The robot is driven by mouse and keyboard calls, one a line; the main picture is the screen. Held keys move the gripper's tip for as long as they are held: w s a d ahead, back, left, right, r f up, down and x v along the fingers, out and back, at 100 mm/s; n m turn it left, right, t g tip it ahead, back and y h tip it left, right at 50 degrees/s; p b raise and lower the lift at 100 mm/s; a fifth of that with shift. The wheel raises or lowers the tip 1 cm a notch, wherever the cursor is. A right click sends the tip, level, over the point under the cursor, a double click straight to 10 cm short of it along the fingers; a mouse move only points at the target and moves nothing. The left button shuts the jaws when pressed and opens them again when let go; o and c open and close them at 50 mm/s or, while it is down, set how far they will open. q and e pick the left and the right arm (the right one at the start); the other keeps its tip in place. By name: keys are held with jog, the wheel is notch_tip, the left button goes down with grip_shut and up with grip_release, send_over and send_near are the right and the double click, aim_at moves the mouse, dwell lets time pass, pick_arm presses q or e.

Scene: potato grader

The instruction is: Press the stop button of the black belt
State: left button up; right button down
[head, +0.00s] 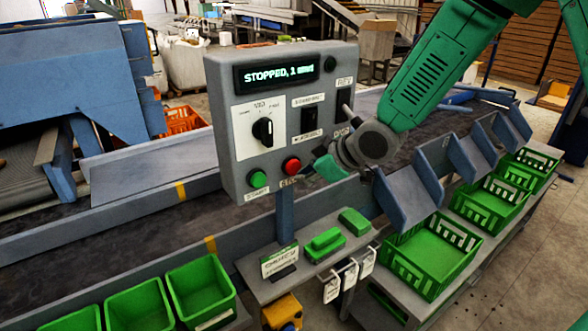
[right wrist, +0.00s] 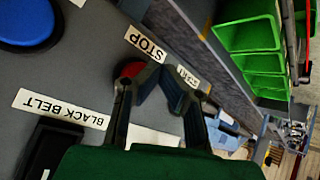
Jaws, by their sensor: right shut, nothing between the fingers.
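The grey control box (head: 232,160) stands over the dark belt (head: 75,222), its display (head: 277,75) reading "STOPPED, 1" and a partly unreadable word. The red stop button (head: 291,165) is low on its face, right of the green start button (head: 258,179). My right gripper (head: 325,160) is shut and empty, just right of the red button. In the right wrist view, the red button (right wrist: 130,68) shows beside the finger ends, partly covered by a finger, near the STOP label (right wrist: 146,43). I cannot tell whether they touch. My left gripper is not in view.
A BLACK BELT label (right wrist: 60,109) is on the panel. A selector knob (head: 263,131) and switches sit above the buttons. Below are a shelf (head: 262,290) with green blocks (head: 325,242) and green crates (head: 430,250). Blue chutes (head: 408,195) line the belt at right.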

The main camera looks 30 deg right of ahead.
jog(key=shift+w+d, duration=0.1)
jog(key=shift+d, duration=0.05)
jog(key=shift+w+p, duration=0.25)
jog(key=shift+p, duration=0.1)
dwell(0.3)
jog(key=shift+w+r, duration=0.1)
jog(key=shift+w, duration=0.45)
dwell(0.4)
jog(key=shift+s, duration=0.95)
